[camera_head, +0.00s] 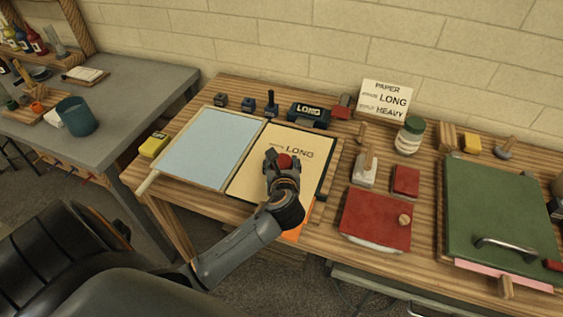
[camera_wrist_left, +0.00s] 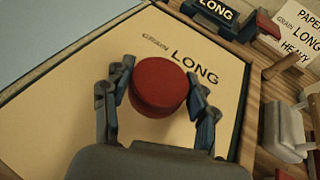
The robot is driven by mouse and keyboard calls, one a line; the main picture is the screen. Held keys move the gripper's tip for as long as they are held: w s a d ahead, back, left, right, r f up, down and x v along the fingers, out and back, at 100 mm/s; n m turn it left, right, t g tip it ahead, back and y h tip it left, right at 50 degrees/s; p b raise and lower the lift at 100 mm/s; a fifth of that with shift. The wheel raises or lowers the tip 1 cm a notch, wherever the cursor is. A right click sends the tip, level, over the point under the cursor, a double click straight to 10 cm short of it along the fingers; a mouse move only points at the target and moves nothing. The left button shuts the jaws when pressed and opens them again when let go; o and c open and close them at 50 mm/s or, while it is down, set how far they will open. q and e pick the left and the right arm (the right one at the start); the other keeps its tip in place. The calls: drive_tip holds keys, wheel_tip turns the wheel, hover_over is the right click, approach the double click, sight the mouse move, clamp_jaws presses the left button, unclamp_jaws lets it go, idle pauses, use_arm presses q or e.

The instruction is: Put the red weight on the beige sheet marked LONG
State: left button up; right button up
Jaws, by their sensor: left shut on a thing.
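The beige sheet (camera_head: 250,179) marked LONG lies on the wooden table, right of a pale blue sheet. My left gripper (camera_head: 284,165) is over the sheet, just below its printed word. It is shut on the red weight (camera_head: 285,160), a short round piece. In the left wrist view the red weight (camera_wrist_left: 159,87) sits between the two fingers (camera_wrist_left: 158,100), over the beige sheet (camera_wrist_left: 60,125). I cannot tell whether the weight touches the sheet. My right gripper is not in view.
A dark LONG block (camera_head: 308,114) and small dark stamps (camera_head: 246,103) stand behind the sheets. A sign (camera_head: 385,99), a jar (camera_head: 410,136), red blocks and a red board (camera_head: 376,219) are to the right. A green board (camera_head: 502,212) lies farther right. The pale blue sheet (camera_head: 210,148) is bare.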

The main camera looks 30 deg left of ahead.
use_arm(q)
drive_tip(key=o, duration=1.7)
drive_tip(key=shift+f, duration=0.1)
drive_tip(key=shift+c, duration=0.2)
drive_tip(key=v, duration=1.2)
drive_tip(key=shift+d, duration=0.1)
